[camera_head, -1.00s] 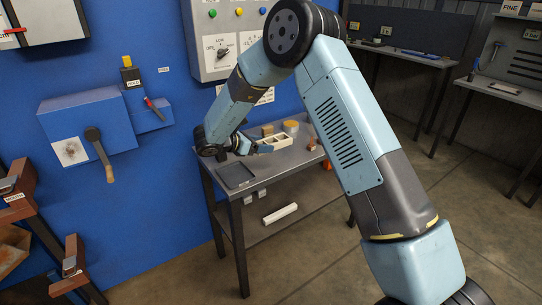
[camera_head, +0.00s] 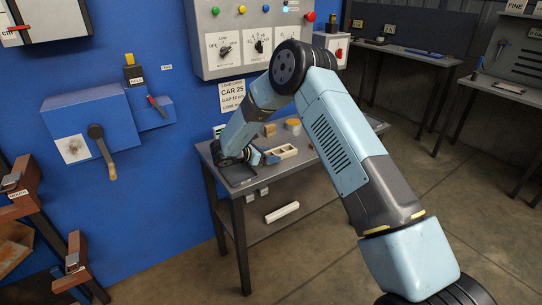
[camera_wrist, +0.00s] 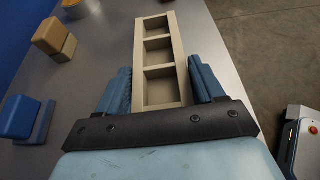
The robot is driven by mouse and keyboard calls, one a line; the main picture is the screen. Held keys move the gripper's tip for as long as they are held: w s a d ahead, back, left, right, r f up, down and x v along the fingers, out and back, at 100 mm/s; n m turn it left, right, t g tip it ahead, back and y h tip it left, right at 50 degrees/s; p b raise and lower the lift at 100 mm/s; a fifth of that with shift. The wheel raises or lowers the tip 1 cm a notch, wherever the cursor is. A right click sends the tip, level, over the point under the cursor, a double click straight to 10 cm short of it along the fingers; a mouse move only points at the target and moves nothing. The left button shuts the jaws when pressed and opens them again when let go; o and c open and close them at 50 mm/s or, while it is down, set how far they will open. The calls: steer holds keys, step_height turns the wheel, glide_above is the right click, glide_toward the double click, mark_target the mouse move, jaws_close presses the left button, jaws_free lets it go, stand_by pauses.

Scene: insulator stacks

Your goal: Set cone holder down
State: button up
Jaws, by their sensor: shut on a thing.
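The cone holder is a cream, open-topped box with three square compartments in a row (camera_wrist: 158,66). In the head view the holder (camera_head: 284,152) is low over the grey workbench (camera_head: 303,166); I cannot tell whether it touches the top. My gripper (camera_wrist: 162,84) has its blue fingers on both long sides of the holder's near end and is shut on it. The holder points away from the wrist, and its compartments look empty. In the head view my gripper (camera_head: 258,155) is at the bench's left part, partly hidden by my wrist.
A wooden block (camera_head: 270,129) and a round yellowish tin (camera_head: 293,124) stand behind the holder. A blue block (camera_wrist: 18,117) is left of the gripper. A white bar (camera_head: 282,212) lies on the lower shelf.

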steer(key=o, duration=1.1)
